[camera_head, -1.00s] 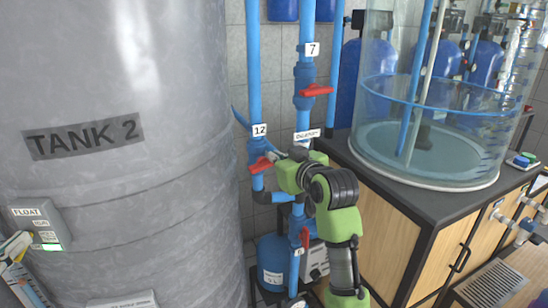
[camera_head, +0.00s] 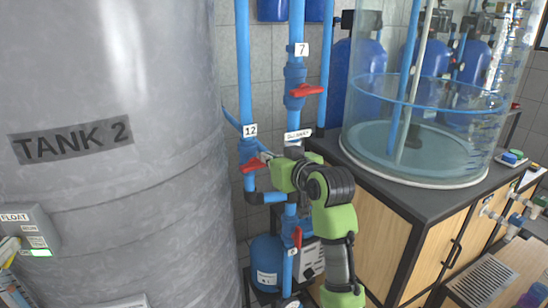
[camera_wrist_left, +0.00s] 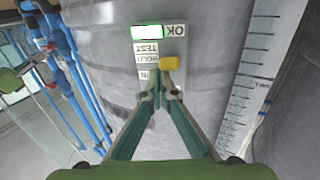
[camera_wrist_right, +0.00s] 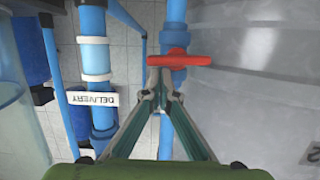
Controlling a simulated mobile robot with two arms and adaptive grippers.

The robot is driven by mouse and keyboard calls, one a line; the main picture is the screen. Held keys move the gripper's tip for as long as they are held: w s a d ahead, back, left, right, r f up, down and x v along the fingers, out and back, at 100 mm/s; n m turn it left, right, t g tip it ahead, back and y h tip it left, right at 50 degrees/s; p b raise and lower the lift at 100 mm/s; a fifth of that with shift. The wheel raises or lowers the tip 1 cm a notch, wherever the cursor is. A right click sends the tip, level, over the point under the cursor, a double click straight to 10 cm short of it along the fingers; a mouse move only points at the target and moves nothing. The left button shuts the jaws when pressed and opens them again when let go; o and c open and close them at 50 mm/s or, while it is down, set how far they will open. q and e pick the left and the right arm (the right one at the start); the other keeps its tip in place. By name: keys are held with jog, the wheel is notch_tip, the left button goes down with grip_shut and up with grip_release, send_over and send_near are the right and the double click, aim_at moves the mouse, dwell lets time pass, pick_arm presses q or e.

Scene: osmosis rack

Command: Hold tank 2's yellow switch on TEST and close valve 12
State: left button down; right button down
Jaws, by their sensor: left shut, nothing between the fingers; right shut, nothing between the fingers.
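In the left wrist view, the switch box on tank 2 (camera_head: 73,141) shows upside down, with a yellow switch (camera_wrist_left: 170,63) beside its TEST and HOLD labels and a lit green panel (camera_wrist_left: 161,31). My left gripper (camera_wrist_left: 160,92) is shut and empty, its tips just below the switch in the picture; I cannot tell if they touch. Valve 12's red handle (camera_wrist_right: 180,58) lies across its blue vertical pipe; it also shows in the head view (camera_head: 251,167), below the 12 label (camera_head: 250,130). My right gripper (camera_wrist_right: 160,92) is shut and empty, tips close by the handle's left end; contact is unclear.
Valve 7's red handle (camera_head: 307,90) is on the neighbouring pipe, above the DELIVERY label (camera_head: 298,135). Another red valve handle (camera_head: 297,238) is lower down. A clear water tank (camera_head: 420,130) stands on a dark-topped cabinet (camera_head: 400,196) to the right.

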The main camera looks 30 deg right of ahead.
pick_arm(q)
jog(key=shift+f, duration=0.1)
pick_arm(e)
jog(key=s+r, duration=0.6)
jog(key=s, duration=0.3)
jog(key=shift+s+a, duration=0.15)
jog(key=shift+s, duration=0.25)
jog(key=shift+r, duration=0.1)
